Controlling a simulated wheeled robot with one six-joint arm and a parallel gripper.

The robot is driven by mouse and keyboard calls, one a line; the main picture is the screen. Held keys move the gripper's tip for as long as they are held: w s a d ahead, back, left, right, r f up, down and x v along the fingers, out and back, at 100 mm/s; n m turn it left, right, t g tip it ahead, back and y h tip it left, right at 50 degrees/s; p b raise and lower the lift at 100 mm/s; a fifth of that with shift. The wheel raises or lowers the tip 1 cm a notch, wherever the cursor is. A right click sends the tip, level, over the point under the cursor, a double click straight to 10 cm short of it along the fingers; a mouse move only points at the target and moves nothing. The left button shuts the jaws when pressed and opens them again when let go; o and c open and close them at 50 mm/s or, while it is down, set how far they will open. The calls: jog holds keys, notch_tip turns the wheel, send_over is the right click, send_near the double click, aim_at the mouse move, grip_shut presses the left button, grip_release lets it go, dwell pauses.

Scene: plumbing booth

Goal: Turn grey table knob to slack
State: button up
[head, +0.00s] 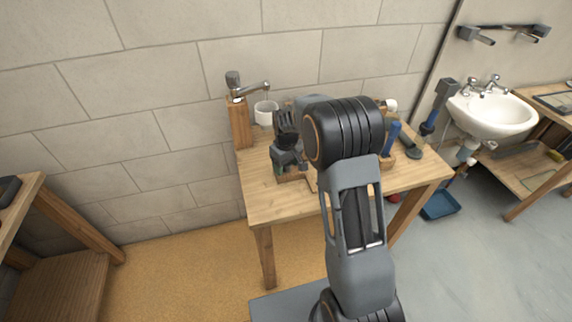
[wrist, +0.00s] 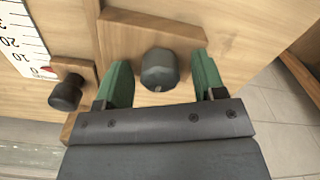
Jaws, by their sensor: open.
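In the wrist view, a grey knob (wrist: 159,70) sticks out from a wooden block on the table. A small pale mark shows on its lower face. My gripper (wrist: 163,85) has its two green fingers spread, one on each side of this knob, with a gap on both sides. In the head view, my gripper (head: 288,160) is low over the left part of the wooden table (head: 270,205). The grey knob is hidden there behind my gripper and arm.
A darker knob (wrist: 67,92) is left of the gripper in the wrist view, below a numbered scale (wrist: 22,40). A tap (head: 250,87) on a wooden post and a white cup (head: 265,113) stand at the table's back left. Blue-handled tools (head: 391,137) stand on the right.

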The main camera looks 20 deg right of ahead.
aim_at(287, 167)
notch_tip(287, 167, up, 14)
jog(key=p, duration=0.1)
dwell(0.6)
jog(key=shift+f, duration=0.1)
dwell(0.3)
jog(key=s+r+m+t+p, duration=0.1)
jog(key=s+r+m+p, duration=0.1)
jog(key=s, duration=0.9)
jog(key=s+r+m+t+p, duration=0.2)
jog(key=s+r+p, duration=0.2)
jog(key=s, duration=0.8)
jog(key=shift+s+a+r+m+t, duration=0.2)
jog(key=shift+a+r+m+t, duration=0.1)
jog(key=shift+r, duration=0.15)
